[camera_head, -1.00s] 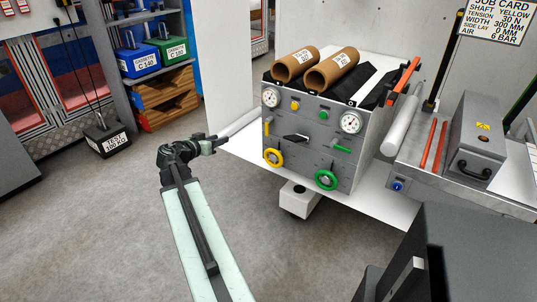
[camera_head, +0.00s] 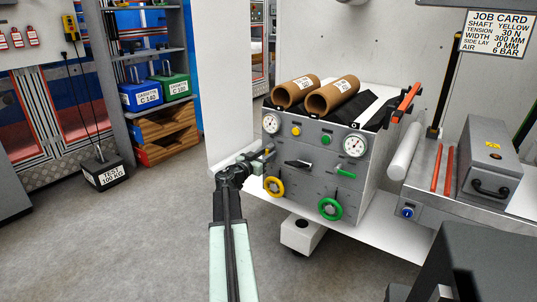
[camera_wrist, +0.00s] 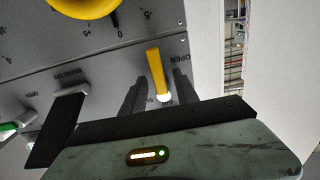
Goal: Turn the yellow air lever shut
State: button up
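The yellow air lever (camera_wrist: 157,72) shows in the wrist view as a short yellow bar with a pale end, on a grey panel. Lettering reading OPEN is beside it; a second label is partly hidden by my gripper. In the head view the yellow lever (camera_head: 268,150) is small at the panel's left edge. My gripper (camera_wrist: 160,77) is open, with one dark finger on each side of the lever in the wrist view. I see gaps between fingers and lever, and cannot tell how deep the fingers reach. My gripper (camera_head: 264,156) is at the panel's left side in the head view.
The panel (camera_head: 310,178) also carries a black lever (camera_head: 298,164), a green lever (camera_head: 345,173), a yellow handwheel (camera_head: 274,187), a green handwheel (camera_head: 331,209) and gauges. Cardboard rolls (camera_head: 333,95) lie on top. Open floor (camera_head: 150,230) is at the left.

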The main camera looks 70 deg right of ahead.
jog(key=shift+s+d, duration=0.1)
jog(key=shift+d, duration=0.3)
grip_shut()
jog(key=shift+a, duration=0.1)
dwell(0.9)
